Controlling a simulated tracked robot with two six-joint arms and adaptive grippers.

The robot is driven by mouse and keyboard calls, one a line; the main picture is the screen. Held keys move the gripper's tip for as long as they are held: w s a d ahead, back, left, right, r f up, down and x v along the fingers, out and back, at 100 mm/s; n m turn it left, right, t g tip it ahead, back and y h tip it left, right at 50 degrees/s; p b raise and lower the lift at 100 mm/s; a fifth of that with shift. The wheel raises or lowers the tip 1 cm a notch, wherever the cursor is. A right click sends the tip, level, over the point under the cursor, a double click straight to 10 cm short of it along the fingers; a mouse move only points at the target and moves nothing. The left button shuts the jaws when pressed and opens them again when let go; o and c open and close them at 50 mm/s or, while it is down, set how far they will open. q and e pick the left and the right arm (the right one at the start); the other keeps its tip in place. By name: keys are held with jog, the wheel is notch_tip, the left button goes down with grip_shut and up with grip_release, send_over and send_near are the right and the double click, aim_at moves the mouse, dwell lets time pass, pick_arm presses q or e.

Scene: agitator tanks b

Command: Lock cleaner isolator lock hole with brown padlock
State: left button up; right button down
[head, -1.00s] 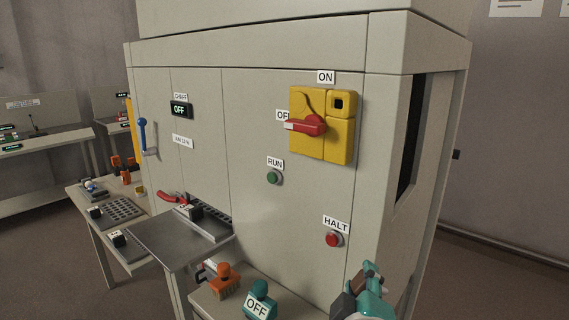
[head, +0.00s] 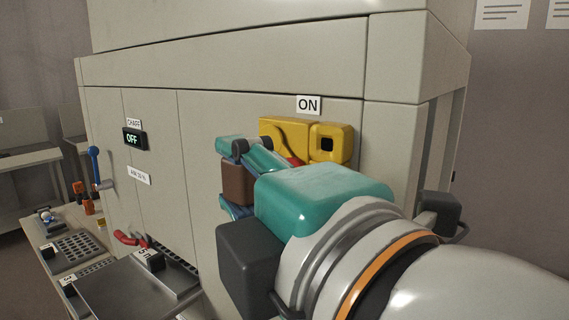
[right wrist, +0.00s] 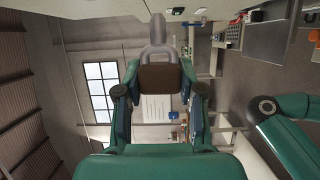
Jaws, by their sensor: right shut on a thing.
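The brown padlock (head: 237,183) is held between the fingers of my right gripper (head: 238,176), left of the yellow cleaner isolator (head: 283,130) in the head view. The right wrist view shows its brown body (right wrist: 159,77) between the fingers (right wrist: 160,90) and its grey shackle (right wrist: 158,48) pointing away from the gripper. The isolator has a dark square (head: 327,145) at its upper right. Its red handle (head: 293,161) is mostly hidden behind my gripper, as is the isolator's lower part. I cannot make out the lock hole or any contact with it.
The grey cabinet front carries an ON label (head: 308,105), an OFF display (head: 134,139) and a blue lever (head: 97,166). A metal tray (head: 135,288) juts out at lower left, with a red handle (head: 130,238) nearby. A side table (head: 45,255) stands left.

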jog(key=shift+d, duration=0.15)
jog(key=shift+w+d, duration=0.1)
jog(key=shift+d, duration=0.05)
jog(key=w+d, duration=0.1)
jog(key=w, duration=0.1)
jog(key=w+d+p, duration=0.1)
jog(key=w+d, duration=0.1)
jog(key=shift+w+d, duration=0.1)
jog(key=shift+w, duration=0.1)
dwell(0.5)
dwell(1.1)
jog(key=shift+w+r, duration=0.1)
dwell(0.3)
